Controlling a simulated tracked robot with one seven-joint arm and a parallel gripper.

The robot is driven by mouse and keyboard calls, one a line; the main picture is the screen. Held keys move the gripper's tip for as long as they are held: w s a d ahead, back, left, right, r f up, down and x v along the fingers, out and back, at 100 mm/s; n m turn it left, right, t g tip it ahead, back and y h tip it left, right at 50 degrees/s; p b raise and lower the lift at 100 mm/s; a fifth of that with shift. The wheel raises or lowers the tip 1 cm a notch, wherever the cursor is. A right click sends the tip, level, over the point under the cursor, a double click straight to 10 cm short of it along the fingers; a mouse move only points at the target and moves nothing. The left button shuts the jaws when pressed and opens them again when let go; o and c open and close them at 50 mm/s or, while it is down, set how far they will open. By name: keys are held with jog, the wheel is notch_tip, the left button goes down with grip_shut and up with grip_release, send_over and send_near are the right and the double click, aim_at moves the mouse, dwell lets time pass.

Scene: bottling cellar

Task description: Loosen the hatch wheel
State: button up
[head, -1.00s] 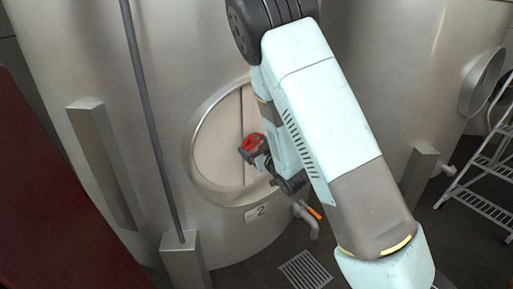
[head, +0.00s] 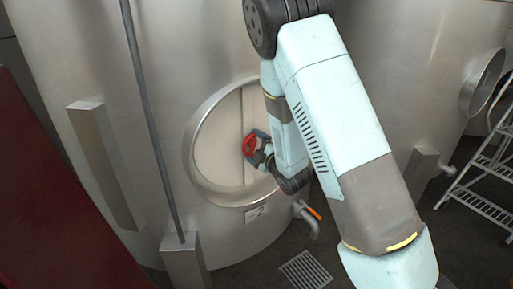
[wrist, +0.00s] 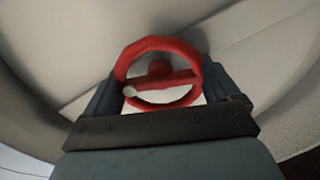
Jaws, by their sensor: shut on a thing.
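The red hatch wheel (head: 249,143) sits at the middle of the round pale hatch (head: 215,150) on the steel tank. In the wrist view the wheel (wrist: 160,42) fills the space between the two dark fingers, with its bar tilted slightly and a small pale knob at the bar's left end. My gripper (head: 258,149) is shut on the wheel, reaching it from the right in the head view. In the wrist view my gripper (wrist: 157,88) has one finger on each side of the rim. The wheel's hub shows behind the bar; part of the lower rim is hidden.
A plate marked 2 (head: 257,213) is below the hatch. An outlet pipe with an orange handle (head: 309,215) juts out at lower right. A grey upright pipe (head: 150,120) stands left of the hatch, a metal step ladder (head: 487,180) at far right. A floor drain (head: 305,270) lies below.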

jog(key=n, duration=0.5)
jog(key=shift+s+a+f+n, duration=0.1)
jog(key=shift+s+f+n, duration=0.05)
jog(key=shift+n, duration=2.35)
jog(key=o, duration=0.7)
jog(key=shift+o, duration=0.4)
jog(key=shift+d, duration=0.2)
